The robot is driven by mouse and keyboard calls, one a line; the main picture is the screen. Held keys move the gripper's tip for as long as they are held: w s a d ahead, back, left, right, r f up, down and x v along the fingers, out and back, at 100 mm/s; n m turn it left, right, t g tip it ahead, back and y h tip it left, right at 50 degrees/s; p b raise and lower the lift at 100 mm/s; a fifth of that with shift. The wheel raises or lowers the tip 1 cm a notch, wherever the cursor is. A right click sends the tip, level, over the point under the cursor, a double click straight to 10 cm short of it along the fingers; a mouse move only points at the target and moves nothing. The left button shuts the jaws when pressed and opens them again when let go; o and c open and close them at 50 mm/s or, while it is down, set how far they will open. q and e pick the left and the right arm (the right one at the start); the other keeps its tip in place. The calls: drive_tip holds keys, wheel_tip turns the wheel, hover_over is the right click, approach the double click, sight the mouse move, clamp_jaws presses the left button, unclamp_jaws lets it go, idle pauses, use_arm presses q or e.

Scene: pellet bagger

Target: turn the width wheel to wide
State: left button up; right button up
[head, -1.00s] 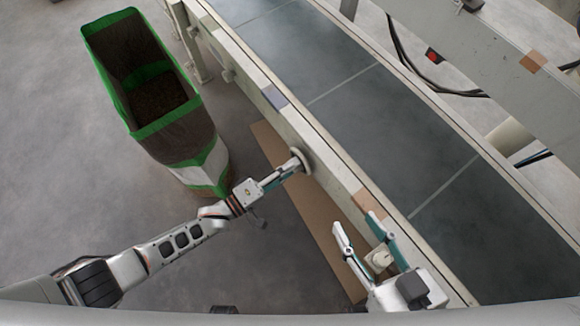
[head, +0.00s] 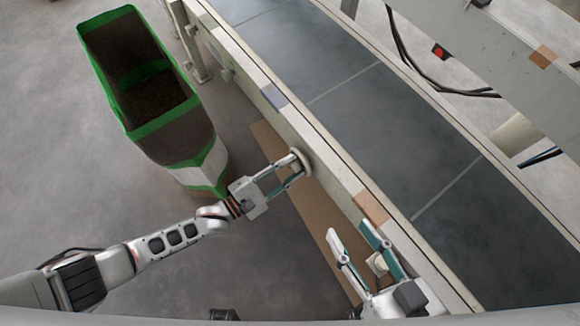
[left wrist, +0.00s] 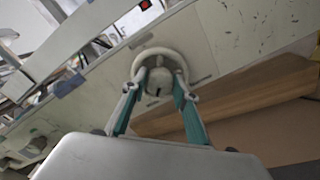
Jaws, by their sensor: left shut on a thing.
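The width wheel (head: 301,160) is a pale round handwheel on the near side wall of the conveyor. In the left wrist view its white rim (left wrist: 158,52) arches over a grey hub with a dark mark (left wrist: 159,85). My left gripper (head: 288,172) is shut on the wheel, with one finger on each side, as the left wrist view (left wrist: 161,88) shows. The fingers partly hide the wheel, and I cannot read its setting. My right gripper (head: 348,228) is open and empty, near the conveyor's side further to the right.
The conveyor's dark belt (head: 390,120) runs diagonally behind the wheel. A tall green-edged bag (head: 178,137) with dark contents stands on the floor left of my left gripper. A brown board (head: 318,210) lies below the conveyor side. Grey floor at left is clear.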

use_arm(q)
drive_tip(key=shift+s+f+n, duration=0.1)
drive_tip(key=shift+n, duration=1)
use_arm(e)
drive_tip(key=shift+a+m, duration=0.3)
use_arm(q)
drive_tip(key=o, duration=1.1)
use_arm(e)
drive_tip(key=shift+s, duration=0.1)
use_arm(q)
drive_tip(key=v, duration=1.2)
